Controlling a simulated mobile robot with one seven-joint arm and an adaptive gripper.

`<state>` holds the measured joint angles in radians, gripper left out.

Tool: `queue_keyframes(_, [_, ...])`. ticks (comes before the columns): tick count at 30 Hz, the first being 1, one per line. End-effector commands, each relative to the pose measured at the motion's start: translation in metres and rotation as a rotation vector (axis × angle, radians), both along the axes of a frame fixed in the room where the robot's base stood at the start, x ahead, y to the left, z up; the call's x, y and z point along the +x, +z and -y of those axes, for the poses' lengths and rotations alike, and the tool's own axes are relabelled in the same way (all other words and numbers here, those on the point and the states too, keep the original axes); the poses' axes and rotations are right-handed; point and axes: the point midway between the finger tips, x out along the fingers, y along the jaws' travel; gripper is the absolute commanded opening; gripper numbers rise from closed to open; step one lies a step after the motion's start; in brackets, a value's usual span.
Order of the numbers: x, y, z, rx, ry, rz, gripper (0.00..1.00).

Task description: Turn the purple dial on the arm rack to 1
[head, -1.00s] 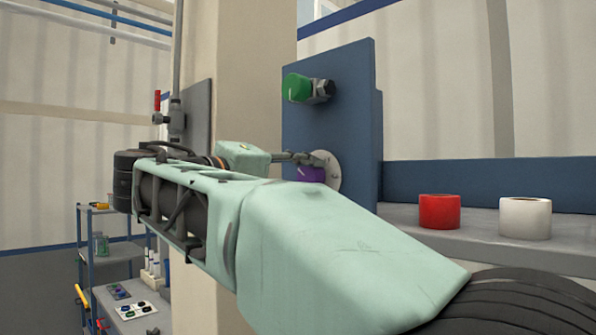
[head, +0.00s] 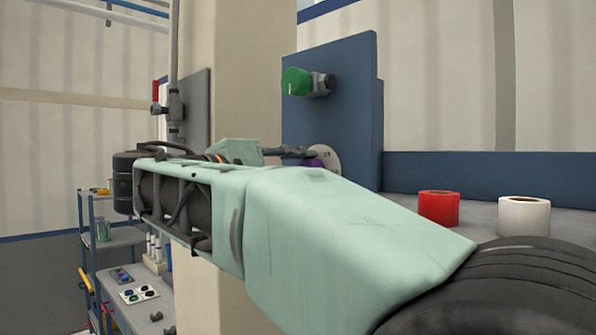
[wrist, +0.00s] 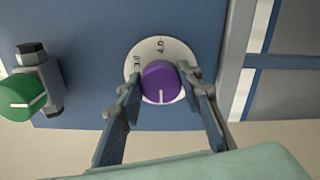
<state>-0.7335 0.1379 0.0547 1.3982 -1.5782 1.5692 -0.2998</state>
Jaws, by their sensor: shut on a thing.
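The purple dial (wrist: 161,82) sits on a round white plate (wrist: 178,50) with dark markings, on the blue panel of the arm rack (head: 345,100). A white line on the dial points toward the bottom of the wrist view. My gripper (wrist: 161,88) is shut on the dial, one finger on each side. In the head view only a little of the purple dial (head: 313,162) shows, behind my gripper and arm. Some plate markings are visible in the wrist view, but the one the line points at cannot be read.
A green knob (head: 296,82) on a metal fitting is above the dial on the same panel; it also shows at the left in the wrist view (wrist: 22,97). A red roll (head: 438,208) and a white roll (head: 523,216) stand on the grey shelf at right.

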Motion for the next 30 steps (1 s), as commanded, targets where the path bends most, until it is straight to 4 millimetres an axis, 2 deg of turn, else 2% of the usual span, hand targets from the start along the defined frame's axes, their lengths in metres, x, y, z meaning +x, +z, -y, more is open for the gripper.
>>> queue_keyframes(14, [0.0001,-0.0017,0.0,-0.01,-0.002,-0.013,0.09])
queue_keyframes(15, [0.0,-0.0017,0.0,-0.01,-0.002,-0.013,0.37])
queue_keyframes(19, [0.0001,-0.0012,0.0,-0.009,-0.001,-0.012,0.51])
queue_keyframes(30, [-0.0039,-0.0003,-0.0047,-0.009,0.001,-0.009,0.51])
